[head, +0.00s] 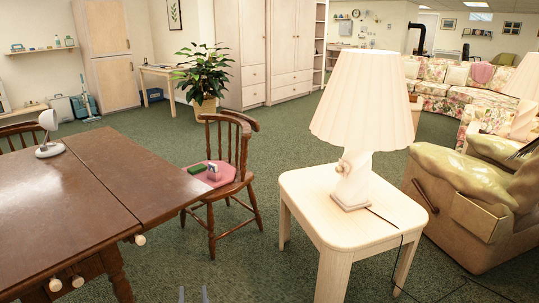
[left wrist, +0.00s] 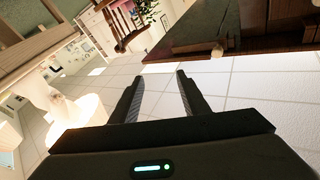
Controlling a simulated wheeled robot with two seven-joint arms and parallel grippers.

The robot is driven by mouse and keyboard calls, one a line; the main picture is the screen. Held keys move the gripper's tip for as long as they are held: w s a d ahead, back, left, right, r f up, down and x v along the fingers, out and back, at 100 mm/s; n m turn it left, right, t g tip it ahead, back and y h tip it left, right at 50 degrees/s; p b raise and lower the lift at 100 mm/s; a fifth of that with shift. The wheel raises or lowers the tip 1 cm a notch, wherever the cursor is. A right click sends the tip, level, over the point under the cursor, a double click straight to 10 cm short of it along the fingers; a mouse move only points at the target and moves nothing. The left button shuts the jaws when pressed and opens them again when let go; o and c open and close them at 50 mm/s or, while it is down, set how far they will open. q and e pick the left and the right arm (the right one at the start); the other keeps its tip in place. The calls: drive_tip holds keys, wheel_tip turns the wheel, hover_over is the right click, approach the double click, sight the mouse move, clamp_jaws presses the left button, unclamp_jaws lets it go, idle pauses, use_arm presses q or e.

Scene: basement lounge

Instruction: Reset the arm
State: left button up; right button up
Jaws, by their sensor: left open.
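My left gripper (left wrist: 159,77) is open and empty in the left wrist view, its two dark fingers apart with nothing between them. Its fingertips (head: 193,294) just show at the bottom edge of the head view, over the green carpet between the wooden table and the lamp table. The rest of my left arm is hidden below the picture. My right gripper is in neither view.
A brown wooden table (head: 70,215) stands at left, with a wooden chair (head: 243,165) beyond it holding small items on its pink seat. A pale side table (head: 312,215) with a white lamp (head: 362,105) stands right, beside a recliner (head: 470,205). Carpet is free between.

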use_arm(q)
drive_tip(key=s+d+f+m+g+h, duration=0.2)
drive_tip(key=s+d+f+g+h, duration=0.25)
drive_tip(key=s, duration=0.35)
drive_tip(key=s+d+f+m+g+h, duration=0.2)
drive_tip(key=s+d+f+g+h, duration=0.15)
drive_tip(key=s+f, duration=0.35)
drive_tip(key=s+a+n+g+y, duration=0.1)
drive_tip(key=s+a+g, duration=0.25)
drive_tip(key=s, duration=0.85)
drive_tip(key=s+a+n+g+y, duration=0.15)
drive_tip(key=s+g, duration=0.35)
drive_tip(key=s, duration=0.7)
wheel_tip(320, 180, down, 18)
drive_tip(key=w+t+p, duration=0.1)
drive_tip(key=t+p, duration=0.1)
drive_tip(key=p, duration=1)
drive_tip(key=shift+w+r+h, duration=0.15)
drive_tip(key=shift+r+h, duration=0.1)
drive_tip(key=shift+h, duration=0.1)
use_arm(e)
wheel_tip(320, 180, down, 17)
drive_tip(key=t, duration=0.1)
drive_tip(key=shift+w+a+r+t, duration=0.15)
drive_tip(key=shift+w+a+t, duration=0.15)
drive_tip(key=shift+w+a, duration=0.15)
